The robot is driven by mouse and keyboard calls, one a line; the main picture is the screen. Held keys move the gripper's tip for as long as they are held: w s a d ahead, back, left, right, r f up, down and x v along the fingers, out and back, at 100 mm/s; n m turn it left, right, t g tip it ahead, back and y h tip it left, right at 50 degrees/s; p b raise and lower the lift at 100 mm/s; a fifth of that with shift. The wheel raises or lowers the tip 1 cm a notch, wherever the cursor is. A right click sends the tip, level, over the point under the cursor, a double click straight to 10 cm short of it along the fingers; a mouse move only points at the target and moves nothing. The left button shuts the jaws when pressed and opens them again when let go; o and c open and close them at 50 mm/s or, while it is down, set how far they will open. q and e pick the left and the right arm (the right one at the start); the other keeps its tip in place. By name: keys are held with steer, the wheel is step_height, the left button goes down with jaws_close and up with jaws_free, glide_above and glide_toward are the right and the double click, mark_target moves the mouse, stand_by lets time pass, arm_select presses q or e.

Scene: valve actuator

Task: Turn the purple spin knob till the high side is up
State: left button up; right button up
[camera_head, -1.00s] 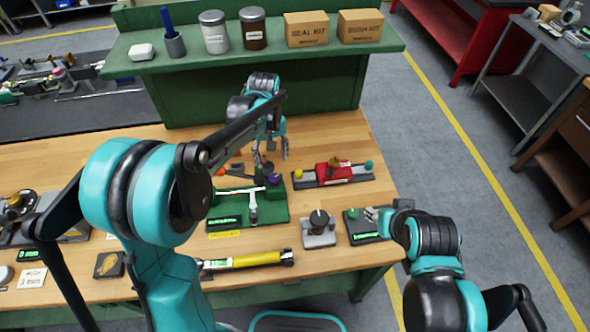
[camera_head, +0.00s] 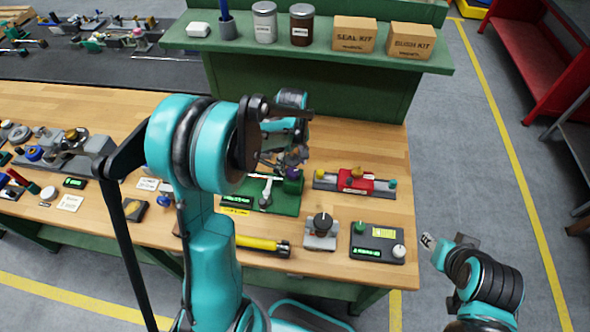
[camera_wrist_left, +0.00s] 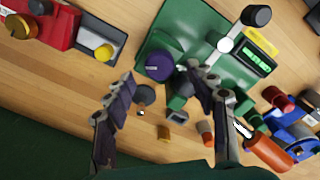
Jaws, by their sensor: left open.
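The purple spin knob (camera_wrist_left: 160,67) sits on a green fixture (camera_wrist_left: 205,22). In the head view the purple knob (camera_head: 294,174) is at the fixture's right rear, partly hidden by my left gripper (camera_head: 285,160). In the left wrist view my left gripper (camera_wrist_left: 160,82) is open, its fingers apart and empty, with the knob just beyond and between the tips. I cannot tell whether the fingers touch it, or which side of it is high. My right gripper (camera_head: 430,242) is off the bench's right edge; its fingers are too small to read.
A red block device (camera_head: 356,182) stands right of the green fixture. A grey knob unit (camera_head: 321,230) and a black panel (camera_head: 377,243) are in front. A yellow-black cylinder (camera_head: 262,244) lies near the front edge. A green shelf (camera_head: 330,60) rises behind.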

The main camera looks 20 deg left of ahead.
mark_target(293, 171)
arm_select(q)
steer(key=shift+f, duration=1.65)
steer(key=shift+d, duration=0.1)
steer(key=c, duration=1.2)
steer(key=shift+o, duration=0.2)
steer(key=shift+m+b, duration=0.3)
steer(key=shift+b, duration=0.1)
steer(key=shift+m+b, duration=0.35)
steer(key=shift+m, duration=0.65)
steer(key=shift+m+b, duration=0.4)
steer(key=shift+m, duration=1.1)
